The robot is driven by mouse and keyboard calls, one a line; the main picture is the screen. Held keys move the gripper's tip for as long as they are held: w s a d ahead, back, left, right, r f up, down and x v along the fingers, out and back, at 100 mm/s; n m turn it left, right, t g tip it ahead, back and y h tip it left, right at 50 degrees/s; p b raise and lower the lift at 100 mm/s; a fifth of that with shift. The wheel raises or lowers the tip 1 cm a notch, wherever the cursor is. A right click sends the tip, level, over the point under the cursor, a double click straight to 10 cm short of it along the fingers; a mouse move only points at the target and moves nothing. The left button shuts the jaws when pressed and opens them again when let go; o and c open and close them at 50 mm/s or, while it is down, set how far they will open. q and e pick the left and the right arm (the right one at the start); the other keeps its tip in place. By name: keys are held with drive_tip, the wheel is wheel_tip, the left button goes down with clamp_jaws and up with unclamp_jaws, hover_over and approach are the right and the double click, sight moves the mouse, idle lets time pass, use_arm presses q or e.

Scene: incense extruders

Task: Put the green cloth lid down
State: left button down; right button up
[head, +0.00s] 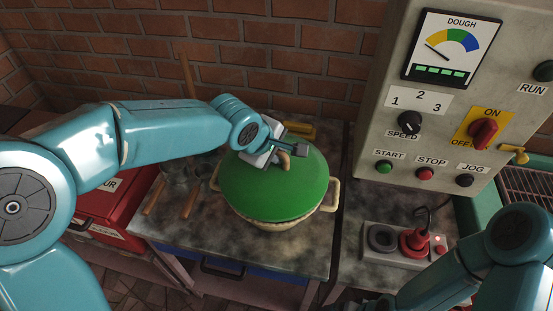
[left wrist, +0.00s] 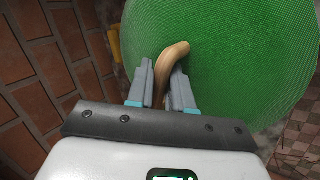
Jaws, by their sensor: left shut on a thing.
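The green cloth lid (head: 270,192) is a dome over a cream pot (head: 290,222) with side handles on the stone-topped counter. Its lower edge is at the pot's rim; I cannot tell whether it rests fully or hovers slightly. My left gripper (head: 284,157) is at the top of the lid, shut on its tan curved handle. In the left wrist view the handle (left wrist: 174,58) stands between the fingers (left wrist: 162,88), with the green mesh lid (left wrist: 235,60) filling the background. My right arm is at the lower right; only a bit of its gripper end (head: 380,304) shows at the bottom edge.
A control panel (head: 450,110) with dial and knobs stands at the right. Wooden-handled tools (head: 189,200) lie left of the pot, beside a red box (head: 105,210). A brick wall is behind. The counter's front is clear.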

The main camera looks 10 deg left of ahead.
use_arm(q)
drive_tip(key=shift+w+f, duration=0.1)
drive_tip(key=shift+f, duration=1.45)
drive_tip(key=shift+d+f+b, duration=0.1)
drive_tip(key=shift+b, duration=0.25)
drive_tip(key=c, duration=1)
unclamp_jaws()
